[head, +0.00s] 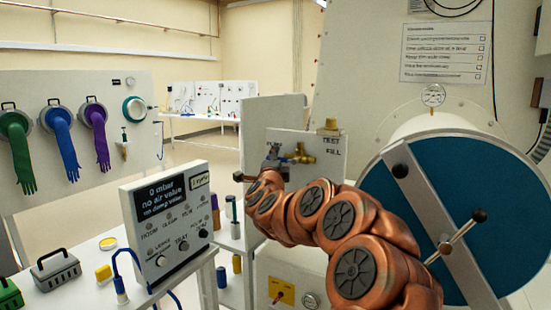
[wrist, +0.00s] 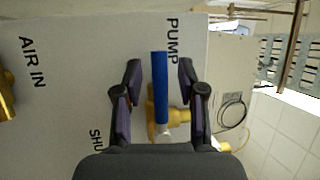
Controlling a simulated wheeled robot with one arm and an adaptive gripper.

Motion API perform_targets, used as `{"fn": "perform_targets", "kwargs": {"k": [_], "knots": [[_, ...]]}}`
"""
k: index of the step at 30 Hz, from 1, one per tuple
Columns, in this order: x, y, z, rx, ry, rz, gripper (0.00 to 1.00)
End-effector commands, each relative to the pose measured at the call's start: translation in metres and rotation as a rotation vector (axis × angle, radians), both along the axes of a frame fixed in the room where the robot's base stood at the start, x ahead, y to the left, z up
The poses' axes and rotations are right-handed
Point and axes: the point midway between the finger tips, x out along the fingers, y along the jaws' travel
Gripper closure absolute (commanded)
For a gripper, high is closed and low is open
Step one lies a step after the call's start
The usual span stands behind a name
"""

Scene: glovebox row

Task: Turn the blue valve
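The blue valve's lever (wrist: 160,88) is a straight blue bar in the wrist view, on a brass body (wrist: 178,116) fixed to a pale panel. It points along the panel toward the word PUMP, with SHUT partly readable lower left. My gripper (wrist: 160,72) is open, with one dark finger on each side of the lever and a gap on both sides. In the head view my copper-coloured arm reaches to the panel (head: 297,140) and hides most of the valve and gripper.
A second brass fitting (head: 300,153) sits close to the right of my wrist, below a TEST label. A large drum with a blue end (head: 470,210) stands at right. A control box (head: 168,222) stands left of my arm. Gloves hang from a board (head: 75,110) further left.

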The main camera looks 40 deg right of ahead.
Motion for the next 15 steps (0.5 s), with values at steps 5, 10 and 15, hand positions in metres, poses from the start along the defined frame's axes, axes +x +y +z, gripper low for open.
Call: {"fn": "perform_targets", "kwargs": {"k": [5, 10, 15], "knots": [[0.001, -0.0007, 0.0002, 0.0, 0.0, 0.001, 0.6], [0.0009, -0.0005, 0.0002, 0.0, 0.0, 0.001, 0.68], [0.001, -0.0004, 0.0, 0.0, 0.0, 0.001, 0.86]]}}
